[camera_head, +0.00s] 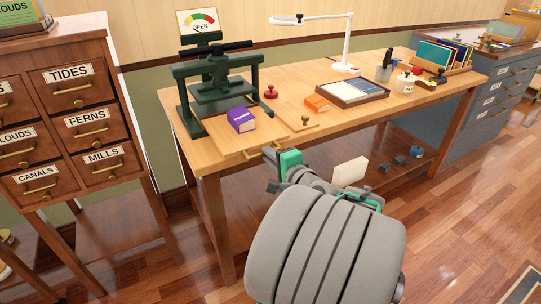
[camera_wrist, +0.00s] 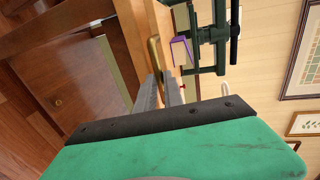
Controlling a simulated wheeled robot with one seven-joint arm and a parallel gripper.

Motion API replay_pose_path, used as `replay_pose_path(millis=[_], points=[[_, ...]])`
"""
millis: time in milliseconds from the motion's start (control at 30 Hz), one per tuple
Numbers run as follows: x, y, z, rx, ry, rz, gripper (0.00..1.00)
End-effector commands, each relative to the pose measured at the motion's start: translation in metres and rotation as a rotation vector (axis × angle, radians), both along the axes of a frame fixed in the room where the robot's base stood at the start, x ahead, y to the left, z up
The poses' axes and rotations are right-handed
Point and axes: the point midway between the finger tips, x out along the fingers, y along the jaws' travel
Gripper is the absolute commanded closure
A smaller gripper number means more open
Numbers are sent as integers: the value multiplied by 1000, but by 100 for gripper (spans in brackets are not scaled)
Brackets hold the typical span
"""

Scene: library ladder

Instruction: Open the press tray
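The dark green press (camera_head: 212,88) stands at the left end of the wooden table. The press tray shows as a wooden front at the table's front edge, with a brass handle (camera_head: 262,151); it looks shut. My gripper (camera_head: 272,168) is just in front of this handle, partly hidden by my wrist. In the wrist view, the two grey fingers (camera_wrist: 161,88) are apart and point at the brass handle (camera_wrist: 155,54). The near end of the handle lies at or between the fingertips; contact cannot be told.
A drawer cabinet (camera_head: 75,120) stands left. Floor in front is clear.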

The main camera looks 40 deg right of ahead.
Motion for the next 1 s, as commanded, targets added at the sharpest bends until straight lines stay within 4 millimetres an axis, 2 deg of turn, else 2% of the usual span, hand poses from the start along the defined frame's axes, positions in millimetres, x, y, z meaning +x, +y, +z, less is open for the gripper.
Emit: replay_pose_path(millis=[33,267,567,900,1000], points=[[-1,0,-3,4,4,-2,85],[0,1,-2,3,3,1,67],[-4,1,0,4,3,-1,67],[-63,11,12,4,3,-8,67],[-72,14,13,4,3,-5,67]])
